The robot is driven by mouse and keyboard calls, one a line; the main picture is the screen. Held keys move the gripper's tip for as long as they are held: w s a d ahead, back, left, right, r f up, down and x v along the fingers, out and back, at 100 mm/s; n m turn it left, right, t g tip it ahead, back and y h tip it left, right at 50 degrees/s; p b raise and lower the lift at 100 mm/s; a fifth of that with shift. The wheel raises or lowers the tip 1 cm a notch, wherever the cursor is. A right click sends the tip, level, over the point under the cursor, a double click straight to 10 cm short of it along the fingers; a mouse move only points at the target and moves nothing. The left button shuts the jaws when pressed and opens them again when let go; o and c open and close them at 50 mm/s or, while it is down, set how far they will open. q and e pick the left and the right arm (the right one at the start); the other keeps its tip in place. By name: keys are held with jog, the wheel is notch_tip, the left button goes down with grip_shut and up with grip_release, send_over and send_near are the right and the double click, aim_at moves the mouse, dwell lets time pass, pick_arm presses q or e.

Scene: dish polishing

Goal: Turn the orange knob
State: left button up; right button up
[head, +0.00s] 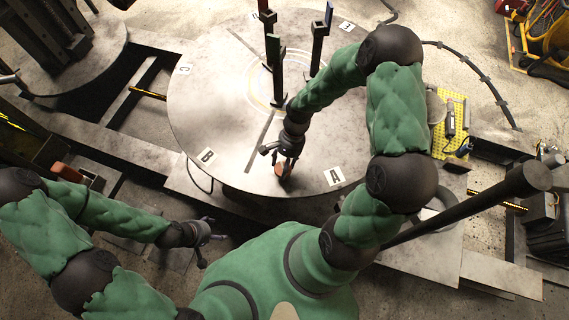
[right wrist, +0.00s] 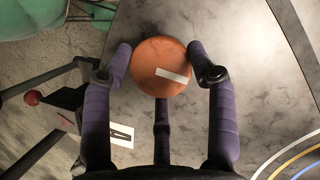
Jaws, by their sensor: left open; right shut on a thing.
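The orange knob (right wrist: 158,58) is a round disc with a white bar on it, set on the grey round plate (head: 210,105). In the right wrist view the bar is nearly level, its right end a little lower. My right gripper (right wrist: 160,52) is shut on the knob, with purple fingers against its left and right sides and a third finger below it. In the head view the knob (head: 280,170) shows small under my right gripper (head: 282,163). My left gripper (head: 207,238) is open and empty, apart from the knob at lower left.
The round plate bears white letter labels such as A (head: 334,176), B (head: 206,155) and C (head: 185,69). Dark upright posts (head: 275,55) stand near its middle. A yellow perforated board (head: 452,115) lies to the right. A red ball-tipped lever (right wrist: 32,98) shows at left in the wrist view.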

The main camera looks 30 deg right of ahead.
jog(key=n, duration=0.2)
jog(key=n+g, duration=0.1)
jog(key=n+h, duration=0.1)
jog(key=n, duration=0.1)
jog(key=shift+a+n+g+p, duration=0.25)
jog(key=shift+n+g+p, duration=0.05)
jog(key=shift+p, duration=0.05)
jog(key=n+h, duration=0.2)
jog(key=n, duration=0.2)
jog(key=shift+a+g, duration=0.1)
jog(key=shift+g, duration=0.3)
jog(key=n+h, duration=0.1)
jog(key=n, duration=0.2)
jog(key=n+h, duration=0.1)
jog(key=n, duration=0.2)
jog(key=shift+a, duration=0.1)
jog(key=shift+s+n+t+h+b, duration=0.1)
jog(key=shift+n+t+h+b, duration=0.25)
jog(key=shift+n, duration=0.9)
jog(key=shift+n+t+h+b, duration=0.1)
jog(key=shift+n+t+h, duration=0.3)
jog(key=shift+n, duration=0.85)
jog(key=shift+h, duration=0.25)
jog(key=o, duration=1.2)
jog(key=shift+c, duration=0.2)
jog(key=shift+r, duration=0.1)
